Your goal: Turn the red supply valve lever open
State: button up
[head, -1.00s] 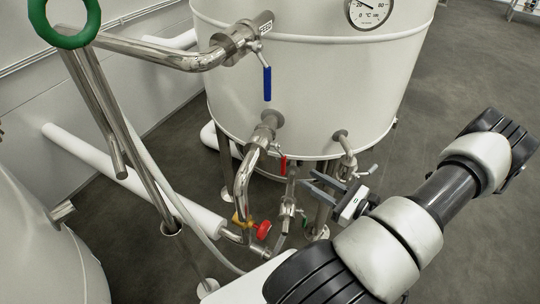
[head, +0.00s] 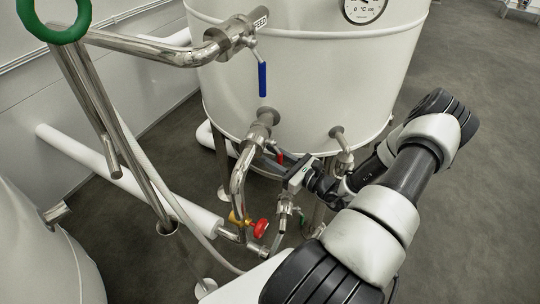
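The small red lever (head: 280,157) hangs below the white tank, just right of the bent steel outlet pipe. Only a short part of its red grip shows. My gripper (head: 271,165) is right at it, reaching in from the right, with a grey finger just below and left of the red grip. The second finger is hard to make out. I cannot tell whether the fingers touch the lever or have closed on it. The lever's valve body is partly hidden by the pipe and my gripper.
A blue lever (head: 262,80) hangs from the FEED pipe above. A round red knob (head: 261,228) sits on a brass valve (head: 238,218) below. The steel outlet pipe (head: 240,180) stands close left of my gripper. Open floor (head: 475,170) lies to the right.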

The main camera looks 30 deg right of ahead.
grip_shut()
dwell(0.3)
